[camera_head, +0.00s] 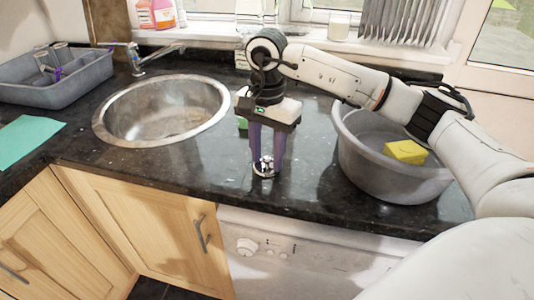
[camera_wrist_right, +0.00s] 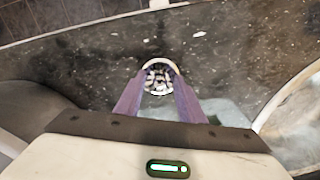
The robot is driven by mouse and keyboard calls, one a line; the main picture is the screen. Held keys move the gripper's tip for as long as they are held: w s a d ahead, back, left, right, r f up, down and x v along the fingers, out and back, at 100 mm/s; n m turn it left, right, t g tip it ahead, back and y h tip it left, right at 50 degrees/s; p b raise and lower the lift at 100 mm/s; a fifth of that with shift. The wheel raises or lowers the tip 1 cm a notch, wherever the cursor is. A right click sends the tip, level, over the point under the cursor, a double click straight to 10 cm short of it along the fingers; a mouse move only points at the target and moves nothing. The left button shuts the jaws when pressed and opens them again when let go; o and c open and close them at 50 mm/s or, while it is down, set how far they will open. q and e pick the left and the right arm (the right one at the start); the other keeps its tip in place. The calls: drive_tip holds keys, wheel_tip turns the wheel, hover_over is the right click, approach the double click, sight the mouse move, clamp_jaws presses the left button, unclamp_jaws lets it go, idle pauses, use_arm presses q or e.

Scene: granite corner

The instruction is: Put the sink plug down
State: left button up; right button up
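The sink plug (camera_head: 264,167) is a small, round, shiny metal piece at the front of the dark granite worktop, right of the sink. My right gripper (camera_head: 267,165) points straight down over the worktop, and its two purple fingers are closed on the plug's sides. In the right wrist view the plug (camera_wrist_right: 159,77) sits between the fingertips, with a pale rim and a patterned dark and silver middle. It is at or just above the stone; I cannot tell whether it touches. My left gripper is not in view.
The round steel sink (camera_head: 160,108) is to the left and a grey basin (camera_head: 385,175) with a yellow sponge (camera_head: 405,152) to the right. A small green object (camera_head: 242,123) is partly hidden behind my gripper. A grey dish rack (camera_head: 60,92) and green cloth (camera_head: 28,141) lie far left.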

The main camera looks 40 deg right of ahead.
sight(267, 158)
drive_tip(key=shift+r, duration=0.1)
drive_tip(key=shift+r, duration=0.25)
wheel_tip(267, 158, up, 12)
drive_tip(key=shift+f, duration=0.15)
idle(1.6)
